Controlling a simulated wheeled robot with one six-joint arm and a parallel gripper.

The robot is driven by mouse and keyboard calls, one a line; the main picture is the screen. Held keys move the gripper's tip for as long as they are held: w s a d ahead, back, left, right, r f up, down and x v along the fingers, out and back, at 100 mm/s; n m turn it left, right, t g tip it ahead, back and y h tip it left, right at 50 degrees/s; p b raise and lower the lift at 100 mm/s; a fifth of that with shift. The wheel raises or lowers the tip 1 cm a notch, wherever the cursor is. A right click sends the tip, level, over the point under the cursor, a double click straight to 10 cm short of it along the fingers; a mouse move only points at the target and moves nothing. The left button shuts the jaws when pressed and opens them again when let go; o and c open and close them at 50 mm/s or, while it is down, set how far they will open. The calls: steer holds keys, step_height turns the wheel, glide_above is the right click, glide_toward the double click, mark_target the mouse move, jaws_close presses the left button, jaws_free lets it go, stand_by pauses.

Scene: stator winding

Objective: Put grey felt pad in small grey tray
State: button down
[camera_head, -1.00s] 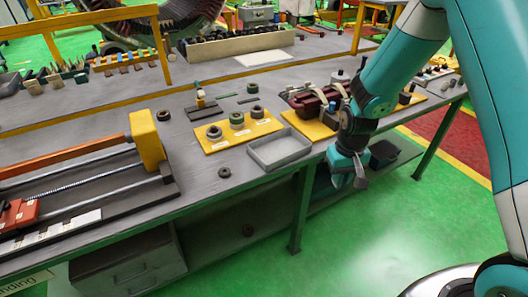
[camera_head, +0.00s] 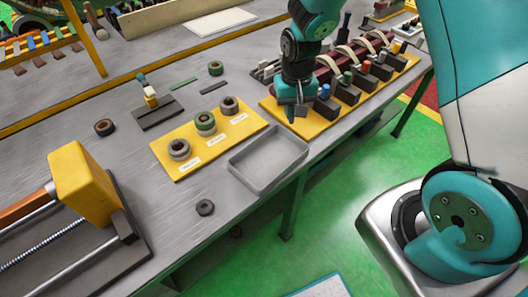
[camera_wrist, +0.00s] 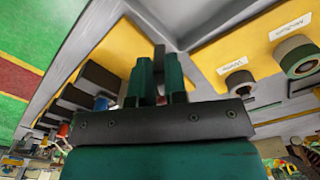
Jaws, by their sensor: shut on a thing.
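My gripper (camera_head: 291,110) is above the near left end of the right yellow board, just right of the small grey tray (camera_head: 237,171). In the wrist view its green fingers (camera_wrist: 159,80) are shut on a thin dark grey piece, the grey felt pad (camera_wrist: 160,56), which sticks out past the fingertips. The pad is mostly hidden by the gripper in the head view. The tray is shallow, rectangular and empty, near the table's front edge. A grey surface, likely the tray, shows ahead of the fingers in the wrist view.
Left of the tray, a yellow board (camera_head: 182,139) holds several rings. The right yellow board (camera_head: 346,118) carries dark blocks and a dark red part. A loose ring (camera_head: 205,207) lies near the tray. A yellow-ended fixture (camera_head: 85,185) stands at left.

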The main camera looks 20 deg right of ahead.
steer(key=a+r+m+b, duration=0.1)
steer(key=a+r+m, duration=0.3)
steer(key=r, duration=0.1)
step_height(320, 180, up, 6)
steer(key=m+b, duration=0.2)
steer(key=m, duration=0.5)
glide_above(266, 164)
step_height(266, 164, down, 19)
steer(key=shift+a+p, duration=0.1)
steer(key=shift+p, duration=0.75)
steer(key=shift+f, duration=0.1)
steer(key=shift+f, duration=0.15)
steer(key=c, duration=1.1)
jaws_free()
steer(key=shift+c, duration=0.2)
step_height(266, 164, up, 12)
steer(key=b, duration=0.2)
steer(key=s+a+r+n+y, duration=0.3)
steer(key=s+r+n+y, duration=0.1)
steer(key=s+r+n, duration=1)
steer(key=s+n, duration=0.4)
steer(key=n, duration=0.2)
steer(key=shift+r, duration=0.15)
